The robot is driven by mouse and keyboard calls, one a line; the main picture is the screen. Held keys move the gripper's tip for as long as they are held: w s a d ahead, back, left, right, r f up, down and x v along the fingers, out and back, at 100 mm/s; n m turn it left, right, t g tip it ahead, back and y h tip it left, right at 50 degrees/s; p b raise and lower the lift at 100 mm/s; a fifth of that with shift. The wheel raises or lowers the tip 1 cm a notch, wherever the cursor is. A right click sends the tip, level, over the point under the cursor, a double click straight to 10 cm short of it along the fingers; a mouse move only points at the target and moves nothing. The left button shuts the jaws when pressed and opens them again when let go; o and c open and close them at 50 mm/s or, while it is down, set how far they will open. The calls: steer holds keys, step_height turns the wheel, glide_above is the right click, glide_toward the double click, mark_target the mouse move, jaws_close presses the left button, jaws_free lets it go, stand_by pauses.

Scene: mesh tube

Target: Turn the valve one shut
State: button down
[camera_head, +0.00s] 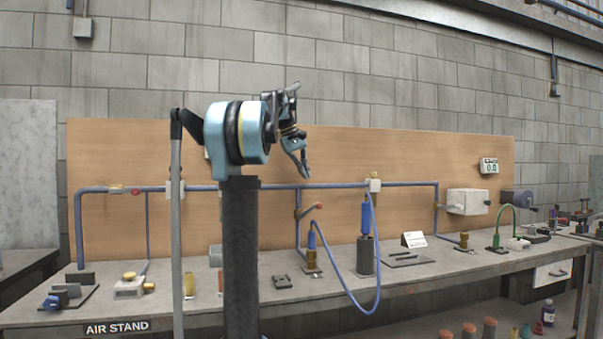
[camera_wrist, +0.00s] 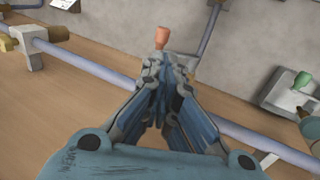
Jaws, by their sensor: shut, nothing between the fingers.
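A valve with an orange-red lever (camera_head: 313,208) sits on a blue drop pipe in front of the wooden board, a little below my gripper in the head view. In the wrist view an orange handle (camera_wrist: 162,38) stands just beyond my fingertips; it looks like this lever. No readable label marks any valve as number one. My gripper (camera_head: 305,172) is shut and empty, pointing down in front of the board. In the wrist view its fingers (camera_wrist: 165,68) meet, with a small apparent gap to the handle. Whether they touch it cannot be told.
A long blue pipe (camera_head: 345,184) runs across the board, with another red-knobbed valve (camera_head: 122,190) at left. A blue hose (camera_head: 345,290) loops over the bench edge. A grey cylinder (camera_head: 365,257) and several small fittings stand on the bench (camera_head: 420,275).

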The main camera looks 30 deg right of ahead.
mark_target(315, 204)
steer(key=x, duration=1)
steer(key=shift+d+f+y, duration=0.15)
steer(key=shift+d+y, duration=0.1)
steer(key=shift+y, duration=0.15)
